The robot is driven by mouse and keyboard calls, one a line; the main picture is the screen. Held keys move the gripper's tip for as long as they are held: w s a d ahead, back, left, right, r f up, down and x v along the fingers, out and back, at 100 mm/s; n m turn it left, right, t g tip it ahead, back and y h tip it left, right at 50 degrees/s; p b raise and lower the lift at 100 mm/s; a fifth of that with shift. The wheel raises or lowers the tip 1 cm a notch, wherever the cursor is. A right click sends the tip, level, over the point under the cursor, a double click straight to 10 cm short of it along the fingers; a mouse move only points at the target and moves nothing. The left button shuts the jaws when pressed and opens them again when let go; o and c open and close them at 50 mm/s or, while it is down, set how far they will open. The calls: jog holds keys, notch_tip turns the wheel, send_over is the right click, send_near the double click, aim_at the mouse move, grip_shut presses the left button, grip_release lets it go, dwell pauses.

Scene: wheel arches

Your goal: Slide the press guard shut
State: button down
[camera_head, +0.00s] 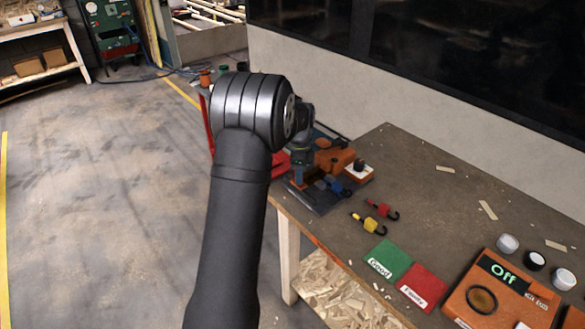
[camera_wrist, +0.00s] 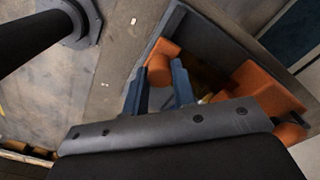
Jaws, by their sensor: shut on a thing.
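The press (camera_head: 335,160) is an orange machine on a dark base plate (camera_head: 322,203), at the far left end of the workbench. My gripper (camera_head: 299,180) reaches down at its left side, and my arm hides part of it. In the wrist view my two blue-grey fingers (camera_wrist: 160,90) are closed on a rounded orange handle (camera_wrist: 160,66), which appears to belong to the press guard. The orange press body (camera_wrist: 268,90) stands to the right of the fingers, with a gap between it and the handle. The guard's panel itself is hard to make out.
Yellow and red hooked items (camera_head: 371,222) lie near the press. Green (camera_head: 389,261) and red (camera_head: 424,288) labelled mats lie toward the front, with an orange box marked Off (camera_head: 503,268) beyond them. The back middle of the workbench (camera_head: 430,185) is mostly clear, with a few wood scraps.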

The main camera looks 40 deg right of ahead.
jog(key=shift+s, duration=1.45)
jog(key=c, duration=1.2)
grip_release()
jog(key=shift+o, duration=0.2)
jog(key=shift+r, duration=0.1)
notch_tip(320, 180, up, 17)
jog(key=shift+r, duration=0.15)
notch_tip(320, 180, down, 18)
jog(key=shift+w+r, duration=0.1)
jog(key=shift+r, duration=0.15)
jog(key=shift+w, duration=0.1)
